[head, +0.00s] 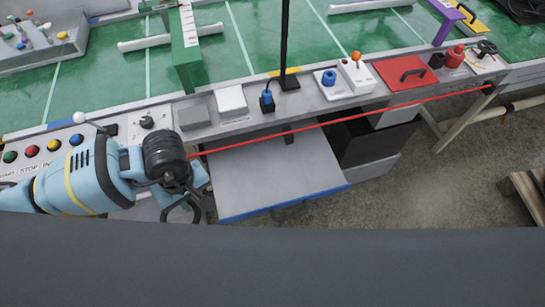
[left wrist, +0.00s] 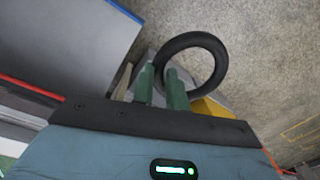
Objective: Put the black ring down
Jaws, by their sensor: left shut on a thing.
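My left gripper (head: 186,203) reaches in from the left in the head view, in front of the workbench's near edge. Its two green fingers, also clear in the left wrist view (left wrist: 161,75), are shut on the black ring (left wrist: 222,62). The ring is held by one side of its rim and sticks out beyond the fingertips, with floor behind it. In the head view the ring (head: 199,211) shows only partly, below the wrist. My right gripper is in neither view.
A grey shelf (head: 270,175) with a blue front edge lies right of the gripper, below the bench. A red cord (head: 340,118) runs along the bench front. Coloured buttons (head: 54,145), a red plate (head: 400,74) and a black post (head: 284,40) stand on the bench. Bare floor (head: 430,190) lies right.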

